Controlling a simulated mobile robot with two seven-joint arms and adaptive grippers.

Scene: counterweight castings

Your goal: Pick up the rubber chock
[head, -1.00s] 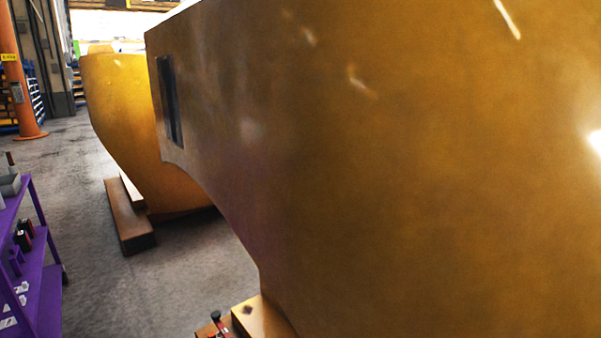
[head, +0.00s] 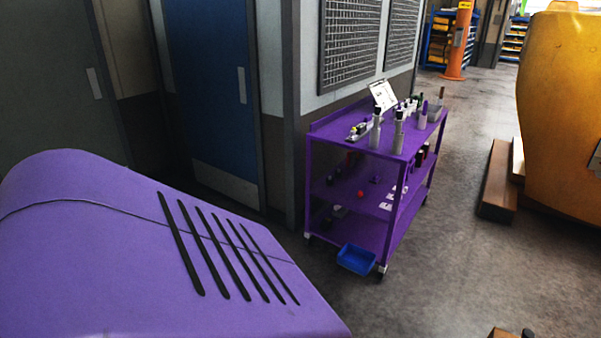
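I cannot make out a rubber chock in the head view. Neither of my grippers is in view. A purple trolley (head: 318,166) stands against the wall in the middle, with bottles and small tools on its top and small items on its lower shelves. These items are too small to tell apart.
A large purple slotted casing (head: 110,250) fills the lower left. A yellow casting (head: 565,110) rests by wooden blocks (head: 496,185) at the right. A blue door (head: 212,85) is behind. Grey floor (head: 445,270) is clear between trolley and casting.

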